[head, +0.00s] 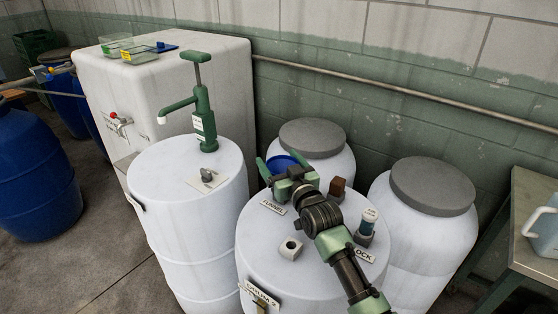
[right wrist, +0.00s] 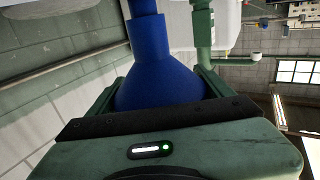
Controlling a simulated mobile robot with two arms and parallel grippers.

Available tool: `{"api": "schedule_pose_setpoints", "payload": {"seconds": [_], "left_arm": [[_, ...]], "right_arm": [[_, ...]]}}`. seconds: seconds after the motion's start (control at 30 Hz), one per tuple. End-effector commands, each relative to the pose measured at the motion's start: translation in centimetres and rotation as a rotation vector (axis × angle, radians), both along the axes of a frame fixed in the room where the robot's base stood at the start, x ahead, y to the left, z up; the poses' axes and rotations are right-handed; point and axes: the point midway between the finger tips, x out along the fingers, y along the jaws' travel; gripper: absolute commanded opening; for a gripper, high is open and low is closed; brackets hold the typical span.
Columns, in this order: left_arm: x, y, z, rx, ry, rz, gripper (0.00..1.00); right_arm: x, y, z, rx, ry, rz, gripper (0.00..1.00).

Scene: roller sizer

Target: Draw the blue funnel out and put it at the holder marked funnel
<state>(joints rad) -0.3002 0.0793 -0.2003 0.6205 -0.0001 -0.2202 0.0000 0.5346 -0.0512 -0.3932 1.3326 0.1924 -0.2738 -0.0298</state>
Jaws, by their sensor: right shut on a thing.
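The blue funnel (head: 281,164) is between the fingers of my right gripper (head: 284,169), which is shut on it, above the back left of the front white drum (head: 255,262). In the right wrist view the funnel's cone (right wrist: 158,75) fills the space between the jaws and its spout runs toward the top of the picture. A label reading FUNNEL (head: 273,207) lies on the drum top, just in front of the gripper. The holder for the funnel cannot be made out; the gripper covers part of that area. My left gripper is not in view.
A grey block with a hole (head: 290,248), a brown block (head: 337,189) and a blue-white bottle in a stand (head: 367,222) are on the same drum. A green hand pump (head: 204,115) rises from the drum at left. Grey-lidded drums (head: 432,184) stand behind.

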Motion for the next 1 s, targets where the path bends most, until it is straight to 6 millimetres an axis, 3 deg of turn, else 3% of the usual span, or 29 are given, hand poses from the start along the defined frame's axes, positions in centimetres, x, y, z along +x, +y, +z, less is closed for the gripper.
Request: {"api": "schedule_pose_setpoints", "payload": {"seconds": [0.67,0.7,0.73,1.0], "left_arm": [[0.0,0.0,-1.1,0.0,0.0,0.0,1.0],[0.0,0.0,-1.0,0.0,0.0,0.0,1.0],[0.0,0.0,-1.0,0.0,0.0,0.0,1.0],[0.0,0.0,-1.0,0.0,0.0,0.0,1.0]], "right_arm": [[0.0,0.0,-1.8,0.0,0.001,0.0,0.41],[0.0,0.0,-1.7,0.0,0.0,0.0,0.92],[0.0,0.0,-1.7,0.0,0.0,0.0,1.0],[0.0,0.0,-1.6,0.0,0.0,0.0,1.0]]}}
